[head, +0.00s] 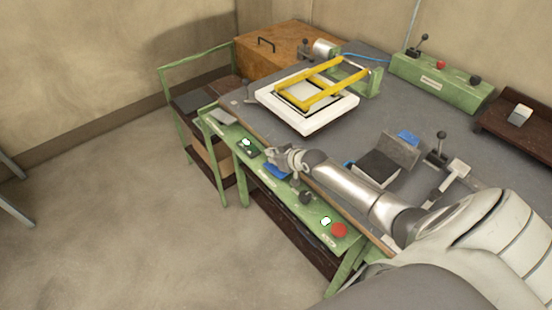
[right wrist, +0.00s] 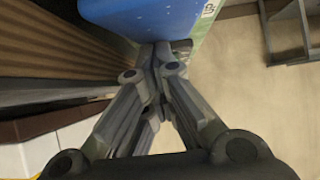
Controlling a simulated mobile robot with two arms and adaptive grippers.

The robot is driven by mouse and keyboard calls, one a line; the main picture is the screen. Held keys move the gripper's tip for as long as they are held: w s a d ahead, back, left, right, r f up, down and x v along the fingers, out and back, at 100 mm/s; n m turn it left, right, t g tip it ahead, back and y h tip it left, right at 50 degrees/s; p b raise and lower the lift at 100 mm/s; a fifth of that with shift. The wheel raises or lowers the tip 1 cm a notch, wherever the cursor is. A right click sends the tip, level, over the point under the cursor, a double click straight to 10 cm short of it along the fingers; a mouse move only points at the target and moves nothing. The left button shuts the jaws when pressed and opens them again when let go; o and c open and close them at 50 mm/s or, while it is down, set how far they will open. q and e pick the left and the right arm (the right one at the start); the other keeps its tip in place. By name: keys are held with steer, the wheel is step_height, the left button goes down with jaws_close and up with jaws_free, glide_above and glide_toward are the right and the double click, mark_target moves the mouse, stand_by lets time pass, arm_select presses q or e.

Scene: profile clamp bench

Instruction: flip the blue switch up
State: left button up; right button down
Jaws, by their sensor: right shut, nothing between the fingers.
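The blue switch (head: 279,171) is on the green front panel along the bench edge, partly hidden by my right gripper (head: 273,155). In the right wrist view the blue switch (right wrist: 140,14) fills the top middle as a wide blue plate. My right gripper (right wrist: 158,58) is shut and empty, with its fingertips right at the lower edge of the blue plate. I cannot tell whether they touch it. The switch's tilt is not clear. My left gripper is not in view.
The green panel (head: 319,207) also carries a red button (head: 339,230), a black knob (head: 305,197) and white lit buttons. Behind it, a white frame (head: 311,123) with yellow bars (head: 325,98) stands on the grey bench. Open floor lies to the left.

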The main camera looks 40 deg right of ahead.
steer(key=shift+s+f, duration=0.15)
steer(key=shift+f, duration=0.1)
